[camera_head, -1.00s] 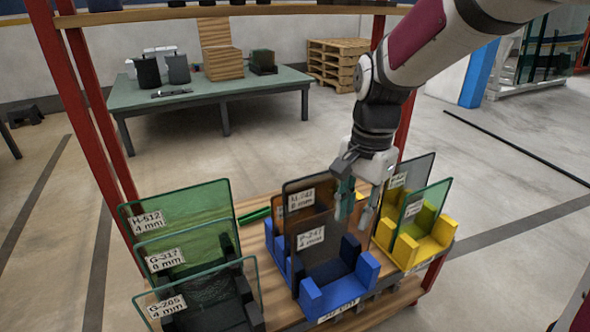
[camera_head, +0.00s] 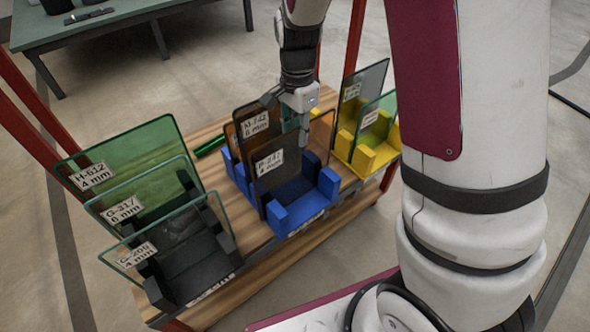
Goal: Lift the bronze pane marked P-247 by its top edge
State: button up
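The dark bronze pane marked P-247 (camera_head: 265,185) stands upright at the front of the blue rack (camera_head: 297,211), its label facing me. A darker brown pane marked M-742 (camera_head: 244,116) stands close behind it in the same rack. My gripper (camera_head: 289,128) points down over the blue rack, beside the upper right of these panes. One finger hangs just right of P-247's top corner; the other is partly hidden near M-742. The fingers look spread, with no pane clearly between them. I cannot tell whether a finger touches a pane.
Green and clear panes (camera_head: 128,160) stand in a black rack (camera_head: 192,266) at left. A yellow rack (camera_head: 367,155) at right holds a grey pane (camera_head: 371,84) and a green-edged pane. All are on a wooden shelf (camera_head: 249,234) between red posts (camera_head: 353,52).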

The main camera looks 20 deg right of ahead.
jog(key=f+b, duration=0.1)
jog(key=f, duration=0.4)
jog(key=shift+w+a+f+b, duration=0.1)
jog(key=shift+w+f+b, duration=0.1)
jog(key=shift+b, duration=0.15)
jog(key=shift+c, duration=0.3)
grip_shut()
